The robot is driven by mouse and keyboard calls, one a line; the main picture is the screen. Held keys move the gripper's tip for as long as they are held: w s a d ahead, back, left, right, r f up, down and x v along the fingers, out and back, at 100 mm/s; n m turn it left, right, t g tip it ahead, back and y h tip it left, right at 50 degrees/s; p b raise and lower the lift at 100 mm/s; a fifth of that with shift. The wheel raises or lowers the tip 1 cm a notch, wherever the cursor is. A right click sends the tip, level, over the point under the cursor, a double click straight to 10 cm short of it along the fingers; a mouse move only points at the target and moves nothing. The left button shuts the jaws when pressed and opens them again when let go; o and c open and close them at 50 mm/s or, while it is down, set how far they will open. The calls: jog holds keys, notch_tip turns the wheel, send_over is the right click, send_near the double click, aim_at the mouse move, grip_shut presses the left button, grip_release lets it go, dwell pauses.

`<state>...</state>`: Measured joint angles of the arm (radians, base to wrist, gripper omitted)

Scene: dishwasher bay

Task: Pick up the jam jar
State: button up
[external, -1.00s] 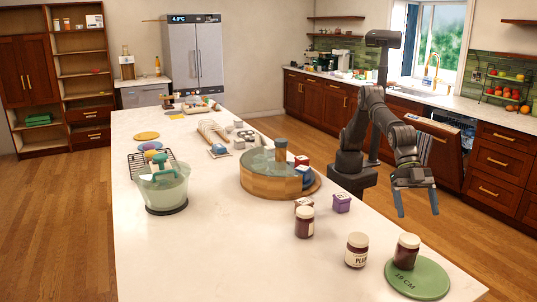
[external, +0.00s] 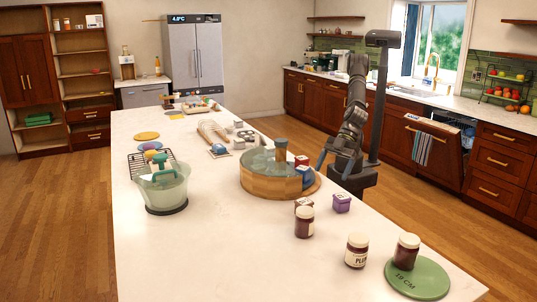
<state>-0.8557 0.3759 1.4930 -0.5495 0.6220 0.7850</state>
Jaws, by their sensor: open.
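Three dark jars with pale lids stand near the front right of the white counter. Another jar (external: 357,252) has a white label starting "PLU". A third jar (external: 406,252) stands on a green round board marked 19 CM (external: 425,278). Which one is the jam jar I cannot tell. My gripper (external: 327,163) is open and points down near the right side of the round wooden tub, behind the jars and well apart from them. Its fingertips are small and partly hard to make out.
The round wooden tub (external: 262,182) has small boxes at its right side. The front-left counter is clear.

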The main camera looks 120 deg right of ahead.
jog(key=d, duration=0.2)
send_near(298, 234)
jog(key=shift+m, duration=0.3)
jog(key=shift+x, duration=2.65)
jog(key=shift+s+f, duration=0.1)
jog(key=shift+s, duration=0.05)
jog(key=c, duration=1.4)
jog(key=shift+a, duration=0.1)
jog(key=shift+c, duration=0.3)
